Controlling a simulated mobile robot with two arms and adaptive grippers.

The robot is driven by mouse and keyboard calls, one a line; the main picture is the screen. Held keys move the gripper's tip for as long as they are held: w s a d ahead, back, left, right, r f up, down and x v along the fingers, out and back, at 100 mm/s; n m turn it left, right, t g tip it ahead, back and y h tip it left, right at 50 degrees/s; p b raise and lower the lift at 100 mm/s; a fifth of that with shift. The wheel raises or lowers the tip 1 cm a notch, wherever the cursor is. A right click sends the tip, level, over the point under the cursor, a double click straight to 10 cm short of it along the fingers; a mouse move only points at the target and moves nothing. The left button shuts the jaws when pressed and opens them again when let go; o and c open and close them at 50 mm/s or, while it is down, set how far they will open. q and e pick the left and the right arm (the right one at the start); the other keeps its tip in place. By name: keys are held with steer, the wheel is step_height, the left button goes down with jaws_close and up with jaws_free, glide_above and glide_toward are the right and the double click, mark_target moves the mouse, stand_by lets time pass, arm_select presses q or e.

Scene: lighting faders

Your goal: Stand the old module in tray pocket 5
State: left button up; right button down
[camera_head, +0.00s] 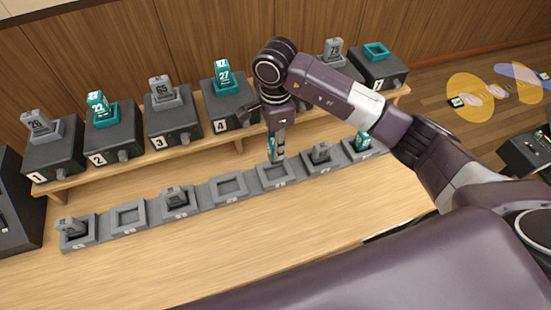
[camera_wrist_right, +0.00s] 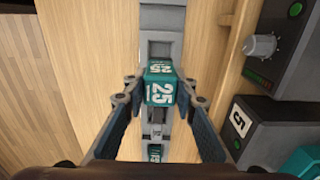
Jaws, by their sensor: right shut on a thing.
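The old module is a teal block marked 25 (camera_wrist_right: 160,93), and it also shows in the head view (camera_head: 273,152). My right gripper (camera_wrist_right: 160,105) is shut on it, with one finger on each side. The right gripper (camera_head: 280,128) points down over tray pocket 5 (camera_head: 283,180). The module hangs about upright, its lower end at or just over the pocket. I cannot tell whether it touches the pocket floor. My left gripper is not in view.
Neighbouring pocket 4 (camera_head: 228,190) is empty; pocket 6 holds a grey module (camera_head: 321,153) and the last pocket a teal one (camera_head: 362,142). Numbered boxes with modules, such as box 4 (camera_head: 226,110), stand on a raised shelf behind. The table front (camera_head: 200,260) is clear.

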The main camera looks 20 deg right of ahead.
step_height(320, 180, down, 3)
steer(key=shift+r, duration=0.1)
steer(key=shift+f, duration=0.6)
step_height(320, 180, down, 4)
steer(key=shift+r+p, duration=0.1)
steer(key=shift+p, duration=0.6)
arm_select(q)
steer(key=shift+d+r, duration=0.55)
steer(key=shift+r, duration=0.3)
arm_select(e)
steer(key=shift+f+b, duration=0.3)
steer(key=c, duration=1.6)
jaws_free()
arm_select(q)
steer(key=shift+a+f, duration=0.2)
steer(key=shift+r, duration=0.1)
arm_select(e)
steer(key=shift+r, duration=0.15)
